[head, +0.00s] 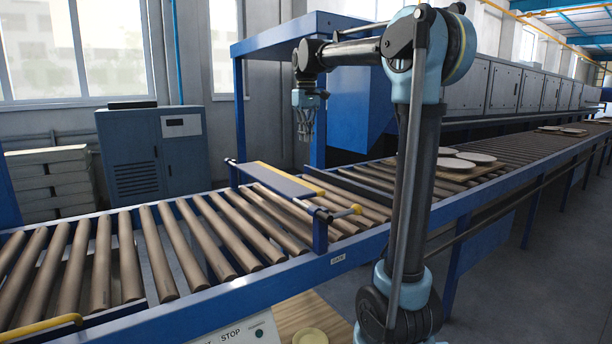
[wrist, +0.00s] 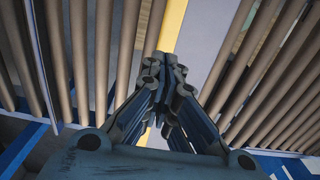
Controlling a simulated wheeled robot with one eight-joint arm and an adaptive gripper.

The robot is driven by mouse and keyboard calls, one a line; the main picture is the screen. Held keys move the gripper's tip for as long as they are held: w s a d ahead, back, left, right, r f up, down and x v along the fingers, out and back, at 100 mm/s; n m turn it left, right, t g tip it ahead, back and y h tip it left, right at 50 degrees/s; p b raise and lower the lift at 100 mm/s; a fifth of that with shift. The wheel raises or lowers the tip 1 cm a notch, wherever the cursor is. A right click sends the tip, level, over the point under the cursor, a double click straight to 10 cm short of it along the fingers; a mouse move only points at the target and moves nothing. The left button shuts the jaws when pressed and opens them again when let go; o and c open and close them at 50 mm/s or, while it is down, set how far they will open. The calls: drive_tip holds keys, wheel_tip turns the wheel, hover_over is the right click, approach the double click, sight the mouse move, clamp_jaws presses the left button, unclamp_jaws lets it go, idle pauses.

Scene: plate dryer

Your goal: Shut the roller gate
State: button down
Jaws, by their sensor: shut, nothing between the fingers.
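The roller gate (head: 278,180) is a flat grey-blue panel with a yellow edge, spanning the roller conveyor on blue posts. It appears to lie roughly level above the rollers. In the wrist view my gripper (wrist: 165,68) covers part of the gate; the gate's grey panel (wrist: 207,35) and yellow stripe show behind the fingers.
Brown rollers (head: 165,245) run on both sides of the gate. A blue frame (head: 240,110) stands behind my gripper. White plates (head: 470,157) lie on the conveyor at right. A STOP button box (head: 245,332) and a yellow bar (head: 45,327) are at the front.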

drive_tip(key=shift+f, duration=0.1)
wheel_tip(320, 180, down, 14)
drive_tip(key=shift+r, duration=0.1)
idle(0.6)
